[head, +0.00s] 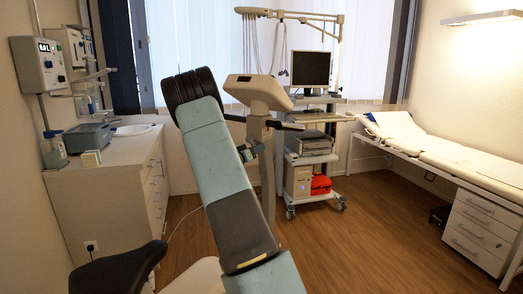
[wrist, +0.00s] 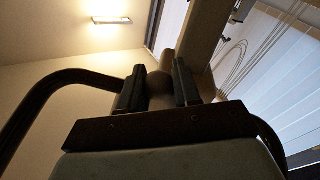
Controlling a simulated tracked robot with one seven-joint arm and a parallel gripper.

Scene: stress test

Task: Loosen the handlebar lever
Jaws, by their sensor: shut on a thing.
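The exercise bike's console (head: 259,92) stands on a pale stem in the middle of the head view, with dark handlebar ends (head: 286,126) to either side. My arm crosses in front of the bike and hides part of it. My gripper (wrist: 158,76) shows in the wrist view with its two dark fingers around a small rounded brownish piece, which appears to be the handlebar lever (wrist: 159,92). The fingers are shut on it. A dark curved handlebar tube (wrist: 50,84) runs at the left of the wrist view. The lever's turn angle cannot be told.
The bike's black saddle (head: 118,273) is at the lower left. A white cabinet (head: 105,185) stands along the left wall. A cart with a monitor (head: 311,69) is behind the bike, and an examination couch (head: 440,148) is at the right. Wooden floor (head: 375,240) is clear between bike and couch.

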